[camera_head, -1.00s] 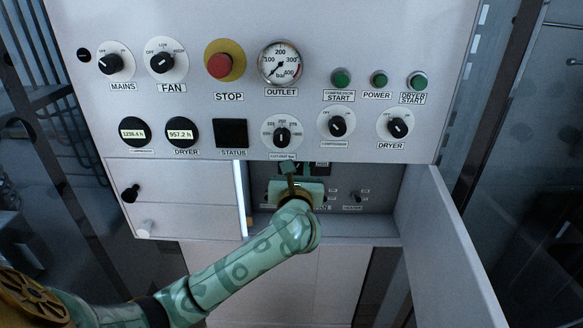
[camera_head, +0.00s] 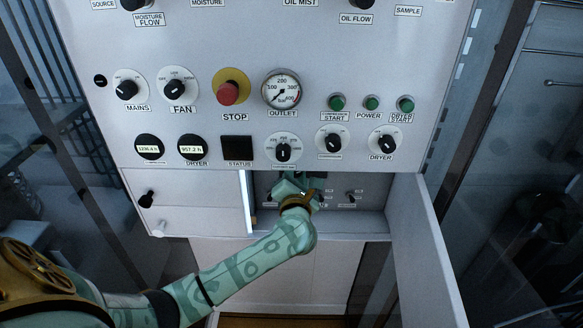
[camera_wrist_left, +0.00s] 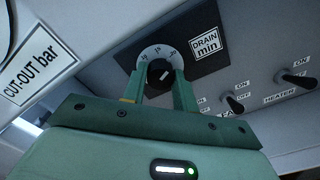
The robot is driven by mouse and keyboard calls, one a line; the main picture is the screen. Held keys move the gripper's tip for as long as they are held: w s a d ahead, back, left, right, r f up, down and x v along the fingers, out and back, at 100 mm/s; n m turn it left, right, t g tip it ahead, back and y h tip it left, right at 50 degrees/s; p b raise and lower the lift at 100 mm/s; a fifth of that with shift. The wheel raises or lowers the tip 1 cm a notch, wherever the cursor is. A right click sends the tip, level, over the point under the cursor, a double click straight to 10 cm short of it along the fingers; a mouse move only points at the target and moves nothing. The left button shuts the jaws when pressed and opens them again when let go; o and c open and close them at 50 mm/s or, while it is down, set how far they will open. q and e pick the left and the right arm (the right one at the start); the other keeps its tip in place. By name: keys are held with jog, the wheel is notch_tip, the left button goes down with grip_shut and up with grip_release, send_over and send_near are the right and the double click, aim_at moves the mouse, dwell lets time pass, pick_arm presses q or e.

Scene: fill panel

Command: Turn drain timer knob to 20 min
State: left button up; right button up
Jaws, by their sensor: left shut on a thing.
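In the left wrist view the pointer slants toward the upper right; the small dial numbers are hard to read. My left gripper (camera_wrist_left: 160,88) has one finger on each side of the knob and is shut on it. In the head view the left gripper (camera_head: 298,180) reaches into the open recess and hides the knob. My right gripper is not in view.
The open door (camera_head: 425,255) stands to the right of the recess, and a panel edge (camera_head: 247,205) borders it on the left. Small toggle switches (camera_wrist_left: 234,103) sit right of the drain dial. The cut-out knob (camera_head: 282,150) is just above on the main panel.

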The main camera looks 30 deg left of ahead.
pick_arm(q)
jog(key=shift+a+m, duration=0.15)
jog(key=shift+m, duration=0.15)
jog(key=o, duration=1)
jog(key=shift+s+a, duration=0.15)
jog(key=shift+c, duration=0.2)
jog(key=shift+s+d, duration=0.1)
jog(key=shift+d, duration=0.15)
jog(key=v, duration=1.6)
jog(key=shift+s+a, duration=0.1)
jog(key=shift+a, duration=0.05)
